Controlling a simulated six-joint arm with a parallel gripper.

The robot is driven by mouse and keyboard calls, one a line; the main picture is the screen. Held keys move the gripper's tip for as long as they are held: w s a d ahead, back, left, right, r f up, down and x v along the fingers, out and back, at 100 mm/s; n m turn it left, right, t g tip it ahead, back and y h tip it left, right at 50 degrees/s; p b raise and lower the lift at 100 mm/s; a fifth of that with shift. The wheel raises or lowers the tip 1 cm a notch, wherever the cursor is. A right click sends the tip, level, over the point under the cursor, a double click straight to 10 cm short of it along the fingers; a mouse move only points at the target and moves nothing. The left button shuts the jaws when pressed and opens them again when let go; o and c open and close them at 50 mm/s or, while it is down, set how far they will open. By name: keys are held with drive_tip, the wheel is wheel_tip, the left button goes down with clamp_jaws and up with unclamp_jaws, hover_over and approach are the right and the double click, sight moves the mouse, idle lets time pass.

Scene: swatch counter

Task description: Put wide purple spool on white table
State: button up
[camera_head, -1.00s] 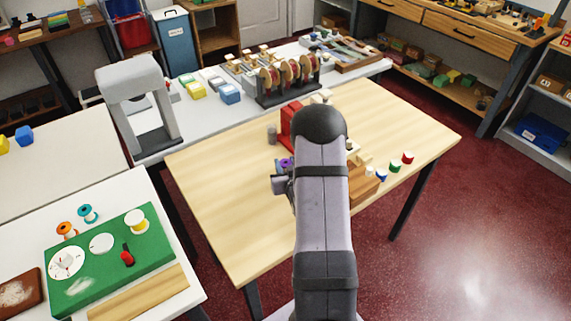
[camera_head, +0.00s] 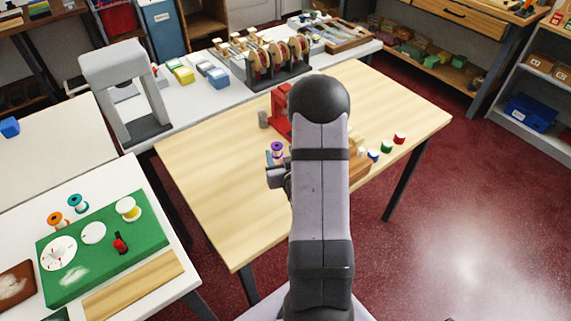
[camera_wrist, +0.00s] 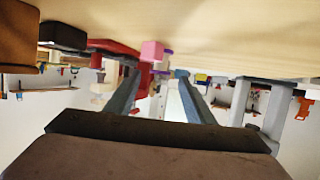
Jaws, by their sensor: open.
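The purple spool (camera_head: 277,149) stands upright on the light wooden table (camera_head: 215,200), left of my arm. In the wrist view, purple edges (camera_wrist: 167,51) show beside a pink block; the rest of it is hidden. My gripper (camera_wrist: 158,84) is open, with nothing visible held between its fingers. In the head view, my arm hides most of the gripper; its dark side shows just in front of the spool. White-topped tables stand at the front left (camera_head: 112,178), at the left (camera_head: 55,140) and behind the wooden table (camera_head: 200,108).
A grey arch (camera_head: 105,95) stands on the back table. The wooden table's left part is clear.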

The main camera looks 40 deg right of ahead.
drive_tip(key=p+v, duration=0.1)
drive_tip(key=v, duration=0.3)
drive_tip(key=shift+r, duration=0.2)
drive_tip(key=shift+p+v, duration=0.95)
drive_tip(key=shift+f, duration=0.15)
drive_tip(key=shift+a, duration=0.1)
